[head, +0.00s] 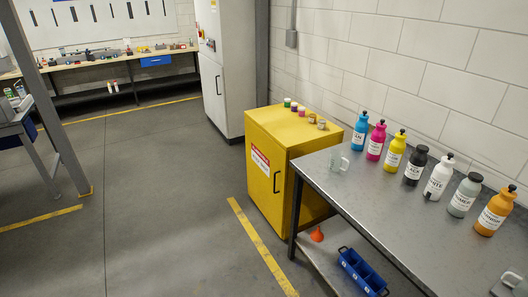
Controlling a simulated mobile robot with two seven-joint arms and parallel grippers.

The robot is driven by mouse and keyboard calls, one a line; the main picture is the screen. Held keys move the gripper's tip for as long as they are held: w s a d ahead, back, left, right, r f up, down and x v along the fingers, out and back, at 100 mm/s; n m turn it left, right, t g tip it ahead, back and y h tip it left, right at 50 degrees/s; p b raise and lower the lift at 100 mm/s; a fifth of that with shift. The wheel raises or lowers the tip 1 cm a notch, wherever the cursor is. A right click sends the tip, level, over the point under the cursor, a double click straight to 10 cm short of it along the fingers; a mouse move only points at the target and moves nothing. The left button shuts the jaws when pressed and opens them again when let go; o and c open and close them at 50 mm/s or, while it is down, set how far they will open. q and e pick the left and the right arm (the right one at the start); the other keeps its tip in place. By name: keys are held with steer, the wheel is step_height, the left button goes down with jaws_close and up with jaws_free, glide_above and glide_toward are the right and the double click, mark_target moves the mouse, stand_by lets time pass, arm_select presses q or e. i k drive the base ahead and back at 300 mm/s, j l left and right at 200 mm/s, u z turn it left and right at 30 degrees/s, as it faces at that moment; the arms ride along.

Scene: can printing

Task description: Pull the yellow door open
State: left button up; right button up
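A yellow cabinet (304,135) stands against the wall in the middle of the head view. Its yellow door (262,187) faces left, carries a red and white label (260,157) and looks shut. A dark upright handle (276,182) sits near the door's right edge. Neither of my grippers shows in this view.
A grey metal table (375,187) stands right of the cabinet, holding several coloured bottles (393,154) and a clear mug (338,160). Floor (170,205) left of the door is clear.

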mark_target(267, 162)
steer(key=i+j+u, duration=0.1)
steer(key=i+u, duration=0.25)
steer(key=i, duration=1.1)
steer(key=i+j+z, duration=0.15)
steer(key=i, duration=0.45)
steer(key=i+j, duration=0.1)
steer(key=i, duration=0.45)
steer(key=i+j+z, duration=0.15)
steer(key=i, duration=0.45)
steer(key=i+j+z, duration=0.15)
steer(key=i+z, duration=0.2)
steer(key=i+j+z, duration=0.7)
steer(key=i, duration=0.1)
